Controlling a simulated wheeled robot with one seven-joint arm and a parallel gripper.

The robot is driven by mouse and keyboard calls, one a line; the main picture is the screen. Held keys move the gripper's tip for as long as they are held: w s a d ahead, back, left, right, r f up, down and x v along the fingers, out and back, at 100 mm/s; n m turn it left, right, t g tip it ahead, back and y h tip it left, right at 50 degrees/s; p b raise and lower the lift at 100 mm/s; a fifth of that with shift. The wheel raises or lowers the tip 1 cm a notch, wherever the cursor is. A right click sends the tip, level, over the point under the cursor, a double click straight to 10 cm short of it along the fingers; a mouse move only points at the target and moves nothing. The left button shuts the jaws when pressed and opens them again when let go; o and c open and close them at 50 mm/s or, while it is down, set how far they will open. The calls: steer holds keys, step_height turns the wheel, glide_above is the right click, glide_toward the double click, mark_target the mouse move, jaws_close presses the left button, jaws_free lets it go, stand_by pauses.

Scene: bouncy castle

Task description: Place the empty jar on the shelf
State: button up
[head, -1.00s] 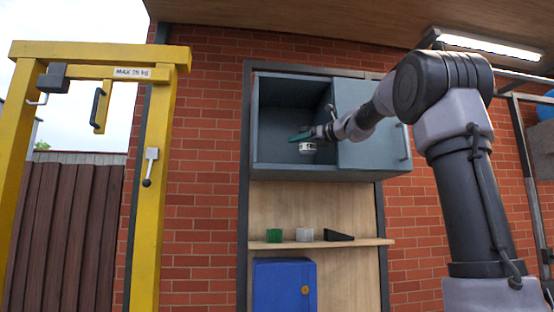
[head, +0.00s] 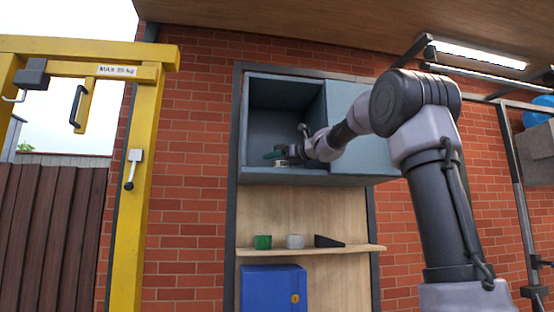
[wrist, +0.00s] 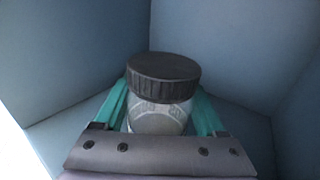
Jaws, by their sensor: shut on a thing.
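The jar (wrist: 160,98) has a dark ribbed lid and a pale label, and stands upright between the two green fingers of my gripper (wrist: 163,115) in the wrist view. My gripper is shut on it. In the head view the jar (head: 281,163) is small and partly hidden by my gripper (head: 275,155), low inside the open left part of the grey-blue wall cabinet (head: 262,130). Whether the jar's base touches the cabinet floor cannot be seen. A wooden shelf (head: 350,250) runs below the cabinet.
A green cup (head: 263,242), a pale cup (head: 295,241) and a black wedge (head: 327,241) stand on the wooden shelf. A blue box (head: 272,290) is below. The cabinet's right part is closed by a door (head: 345,110). A yellow frame (head: 145,190) stands left.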

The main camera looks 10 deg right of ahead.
steer(key=shift+f, duration=0.1)
steer(key=o, duration=1.3)
steer(key=shift+r, duration=0.2)
steer(key=v, duration=0.7)
steer(key=shift+s+d+f, duration=0.1)
steer(key=shift+s+d, duration=0.05)
steer(key=shift+s, duration=0.1)
